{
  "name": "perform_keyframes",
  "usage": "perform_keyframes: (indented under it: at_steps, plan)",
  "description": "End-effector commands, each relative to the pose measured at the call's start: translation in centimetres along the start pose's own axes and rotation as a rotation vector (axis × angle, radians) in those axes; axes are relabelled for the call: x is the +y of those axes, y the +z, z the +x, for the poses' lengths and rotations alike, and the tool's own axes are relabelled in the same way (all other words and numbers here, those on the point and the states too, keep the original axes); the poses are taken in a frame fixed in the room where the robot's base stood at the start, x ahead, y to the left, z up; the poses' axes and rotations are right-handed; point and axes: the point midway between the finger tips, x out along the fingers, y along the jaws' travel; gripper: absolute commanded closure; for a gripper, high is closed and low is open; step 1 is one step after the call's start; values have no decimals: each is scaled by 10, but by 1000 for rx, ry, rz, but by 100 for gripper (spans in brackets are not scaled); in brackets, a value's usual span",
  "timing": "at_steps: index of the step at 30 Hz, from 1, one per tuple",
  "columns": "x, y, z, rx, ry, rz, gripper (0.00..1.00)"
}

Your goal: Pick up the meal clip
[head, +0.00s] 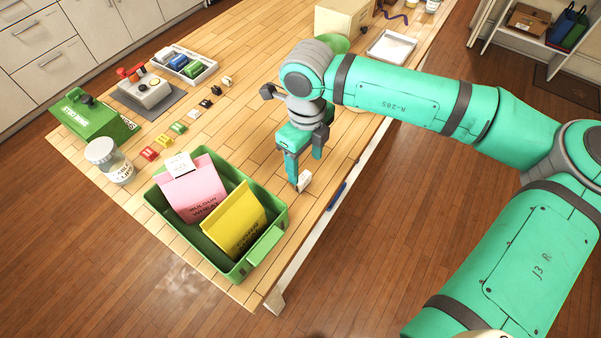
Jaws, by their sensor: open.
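My gripper (305,171) points down over the right part of the wooden table, with its jaws open. A small white clip-like piece (304,182) is at the fingertips, close to the table's right edge. It may be the meal clip, but I cannot read a label on it. Part of it is hidden by the near finger, and I cannot tell whether it is between the fingers or just beside them. Several other small clips lie in a row at the left, among them a red one (149,153), a green one (179,127) and a black one (205,103).
A green bin (262,250) with a pink packet (193,190) and a yellow packet (234,219) stands at the near end. A blue pen-like item (337,195) lies by the table edge.

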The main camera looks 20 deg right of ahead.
Motion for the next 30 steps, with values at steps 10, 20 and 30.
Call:
perform_keyframes:
  at_steps: [10,20,30]
  plan:
    - [0,0,34,0,2,1,39]
    - [3,6,75,0,2,-9,39]
    - [0,4,83,-1,0,-3,39]
